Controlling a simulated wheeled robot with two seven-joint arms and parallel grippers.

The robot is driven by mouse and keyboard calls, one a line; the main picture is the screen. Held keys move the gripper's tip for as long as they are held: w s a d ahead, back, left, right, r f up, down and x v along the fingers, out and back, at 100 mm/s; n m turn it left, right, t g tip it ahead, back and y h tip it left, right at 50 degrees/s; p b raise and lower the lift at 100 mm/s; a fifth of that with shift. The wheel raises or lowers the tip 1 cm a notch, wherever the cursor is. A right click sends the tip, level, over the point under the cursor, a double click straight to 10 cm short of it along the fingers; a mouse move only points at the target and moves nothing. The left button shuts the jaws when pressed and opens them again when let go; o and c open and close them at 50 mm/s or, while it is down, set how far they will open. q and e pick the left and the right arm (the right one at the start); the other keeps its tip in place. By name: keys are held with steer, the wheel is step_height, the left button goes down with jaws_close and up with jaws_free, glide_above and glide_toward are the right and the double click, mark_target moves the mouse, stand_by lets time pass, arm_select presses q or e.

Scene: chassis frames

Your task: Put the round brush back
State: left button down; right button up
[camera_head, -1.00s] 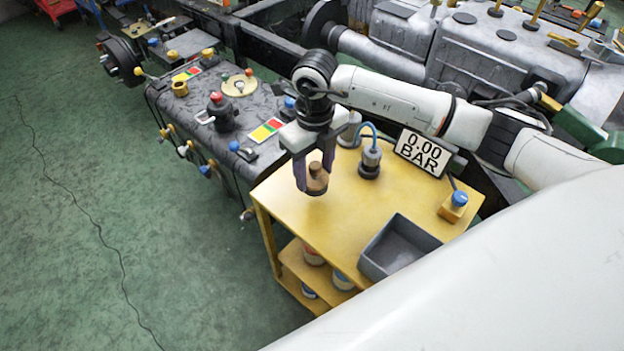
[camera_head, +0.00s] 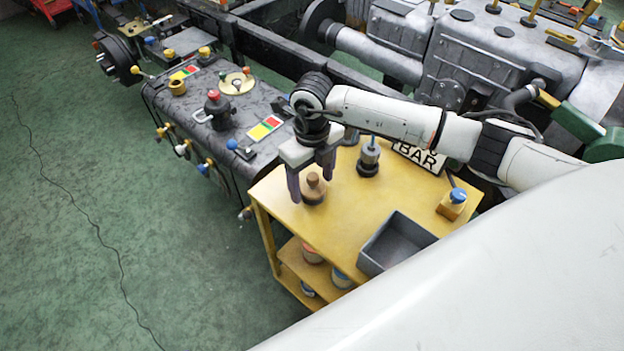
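The round brush (camera_head: 313,190) has a brown wooden knob and a wider round base. It is upright at the left part of the yellow cart top (camera_head: 345,215). My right gripper (camera_head: 307,184) points down from above, one dark finger on each side of the brush's knob. It looks shut on the brush. The base is at or just above the cart top; I cannot tell whether it touches. My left gripper is not in view.
A grey open tray (camera_head: 421,233), a blue-knobbed yellow block (camera_head: 452,204), a dark cylindrical fitting (camera_head: 368,160) and a partly hidden BAR sign (camera_head: 420,157) are on the cart. Cans stand on its lower shelf. A grey machine (camera_head: 215,120) is behind left. The cart's middle is clear.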

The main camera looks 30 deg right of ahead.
mark_target(312, 175)
steer(key=shift+r, duration=0.3)
step_height(312, 175, up, 12)
steer(key=shift+f, duration=0.15)
stand_by(1.4)
